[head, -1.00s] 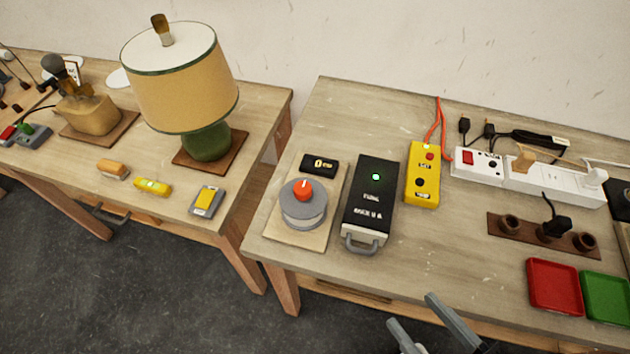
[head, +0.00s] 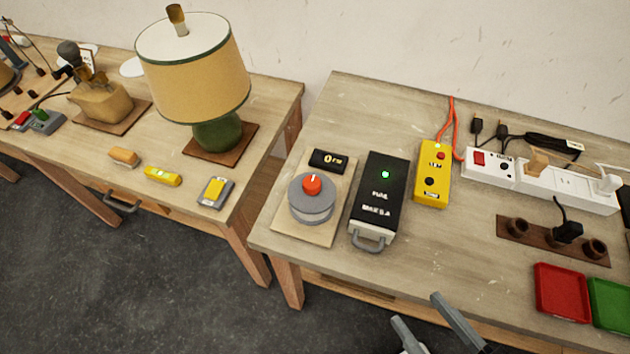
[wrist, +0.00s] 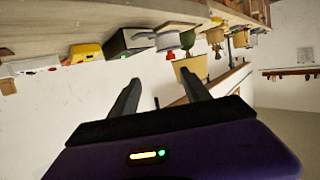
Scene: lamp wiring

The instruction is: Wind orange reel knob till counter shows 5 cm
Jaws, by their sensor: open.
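The orange knob (head: 312,184) sits on top of a grey round reel (head: 311,206), on a pale board (head: 286,222) near the left edge of the right table. The counter (head: 328,161), a small black display behind the reel, seems to read 0 cm. My gripper (head: 430,318) is open and empty, low in the head view, in front of the table and to the right of the reel, apart from it. In the wrist view, which is tilted over, the two fingers of my gripper (wrist: 166,88) are spread with nothing between them. The reel also shows there (wrist: 168,41), beyond the fingers.
A black box with a green light (head: 380,195) stands just right of the reel, then a yellow box (head: 432,180) and a white power strip (head: 560,188). A lamp (head: 195,75) stands on the left table (head: 110,138). A gap separates the tables.

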